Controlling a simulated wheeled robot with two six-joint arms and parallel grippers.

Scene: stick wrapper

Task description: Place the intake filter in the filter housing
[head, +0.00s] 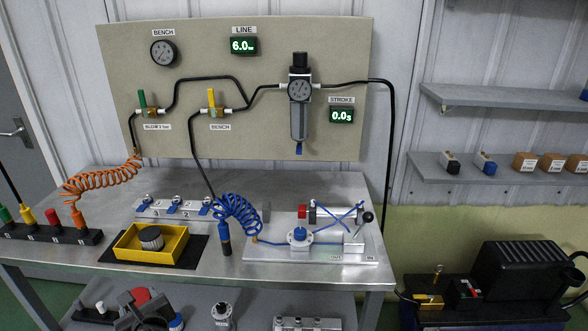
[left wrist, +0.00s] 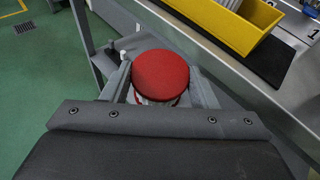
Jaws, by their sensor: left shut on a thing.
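A grey pleated round filter (head: 151,238), which looks like the intake filter, sits in a yellow tray (head: 128,254) on the bench. My left gripper (head: 138,303) is low in front of the bench's left part, below the tray. It is shut on a red round-topped piece (head: 136,295). In the left wrist view this red piece (left wrist: 160,75) sits between the fingers, with a pale part under it. The yellow tray (left wrist: 240,25) is at the top right there, apart from the gripper. I cannot tell which thing is the filter housing. My right gripper is not in view.
A dark mat (head: 197,250) lies under the tray. A rack with coloured handles (head: 50,233) stands left, a blue coiled hose (head: 238,215) and a white fixture plate (head: 275,253) right. A black machine (head: 515,270) stands far right. Parts stand on the lower shelf (head: 260,313).

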